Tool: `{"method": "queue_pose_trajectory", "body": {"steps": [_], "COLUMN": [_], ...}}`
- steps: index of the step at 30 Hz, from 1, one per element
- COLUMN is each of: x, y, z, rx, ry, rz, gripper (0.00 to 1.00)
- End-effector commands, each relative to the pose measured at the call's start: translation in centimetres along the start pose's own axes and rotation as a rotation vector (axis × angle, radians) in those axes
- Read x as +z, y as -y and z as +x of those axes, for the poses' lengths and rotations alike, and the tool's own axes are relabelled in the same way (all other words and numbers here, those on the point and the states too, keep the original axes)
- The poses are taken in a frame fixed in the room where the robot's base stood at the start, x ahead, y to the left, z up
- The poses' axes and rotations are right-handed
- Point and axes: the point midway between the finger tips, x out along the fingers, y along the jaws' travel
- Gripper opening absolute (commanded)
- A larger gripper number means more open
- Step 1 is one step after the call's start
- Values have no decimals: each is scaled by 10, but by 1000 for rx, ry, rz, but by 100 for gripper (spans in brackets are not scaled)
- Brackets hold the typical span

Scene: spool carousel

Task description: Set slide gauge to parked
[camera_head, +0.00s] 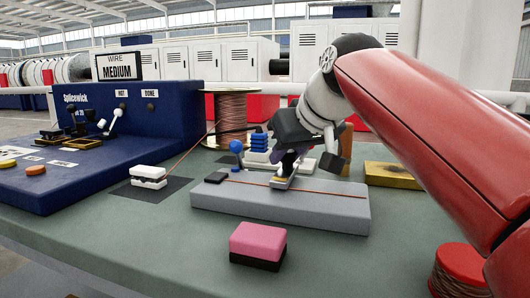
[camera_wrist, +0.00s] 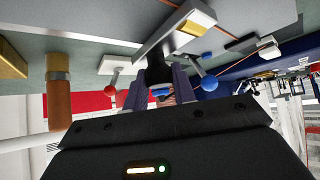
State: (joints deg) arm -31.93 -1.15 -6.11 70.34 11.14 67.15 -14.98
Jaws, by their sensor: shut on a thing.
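A long grey bed (camera_head: 335,207) lies on the green bench, with a copper wire running along its top. A pale metal slider (camera_head: 282,184) with a yellow patch sits across the bed near its middle; I take it for the slide gauge. It also shows in the wrist view as a pale bar (camera_wrist: 160,38) with a dark upright grip. My gripper (camera_head: 289,165) comes down onto the slider from above. In the wrist view its fingers (camera_wrist: 165,92) are closed around the dark grip. The fingers partly hide the grip, and no parked mark can be made out.
A blue-knobbed lever (camera_head: 237,147) stands behind the bed, and a copper spool (camera_head: 226,110) behind that. A pink block (camera_head: 258,240) sits in front, a white block (camera_head: 148,172) left, a yellow block (camera_head: 392,175) right. The blue Splicewick machine (camera_head: 180,118) fills the far left.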

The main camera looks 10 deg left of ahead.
Motion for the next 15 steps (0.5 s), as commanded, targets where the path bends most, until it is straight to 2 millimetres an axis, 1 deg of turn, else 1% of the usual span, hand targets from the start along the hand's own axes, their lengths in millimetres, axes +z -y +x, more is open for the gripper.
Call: {"method": "queue_pose_trajectory", "body": {"steps": [1, 6, 12, 15], "x": [8, 29, 48, 53], "y": [-12, -42, -68, -76], "z": [-8, -29, -48, -54], "rx": [5, 5, 3, 2], "ry": [-1, -1, -1, -1], "rz": [7, 6, 4, 3], "gripper": [0, 0, 0, 0]}}
